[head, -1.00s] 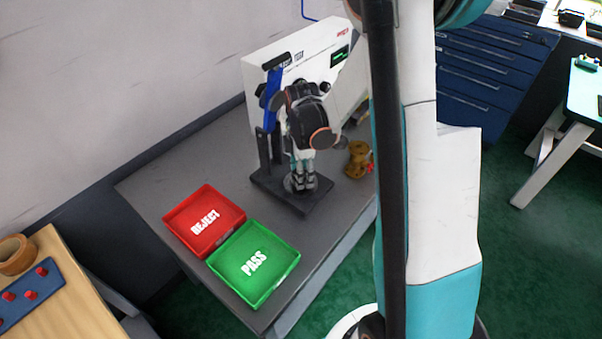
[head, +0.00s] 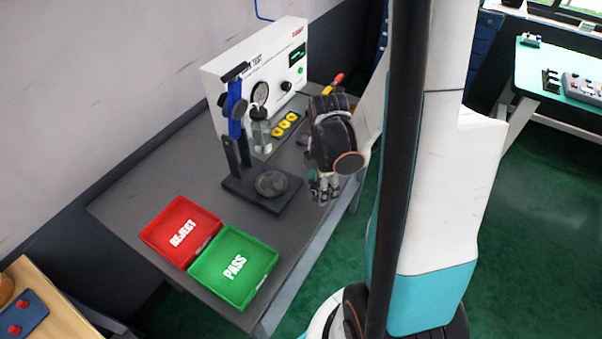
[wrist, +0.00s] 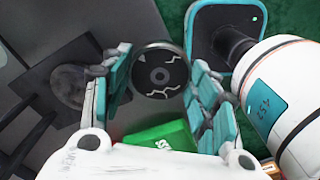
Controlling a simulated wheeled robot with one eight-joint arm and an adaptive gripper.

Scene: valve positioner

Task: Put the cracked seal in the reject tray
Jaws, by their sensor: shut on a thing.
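My gripper (head: 323,190) hangs at the right edge of the grey bench, to the right of the black test stand. The seal cannot be made out in the head view. The red reject tray (head: 205,226) lies on the bench at the lower left, apart from my gripper. It looks empty.
The green pass tray (head: 262,262) adjoins the reject tray and also shows in the wrist view (wrist: 160,136). The stand's round plate (head: 271,184) is bare; its blue lever (head: 236,105) rises behind. A white test unit (head: 235,75) stands at the back.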

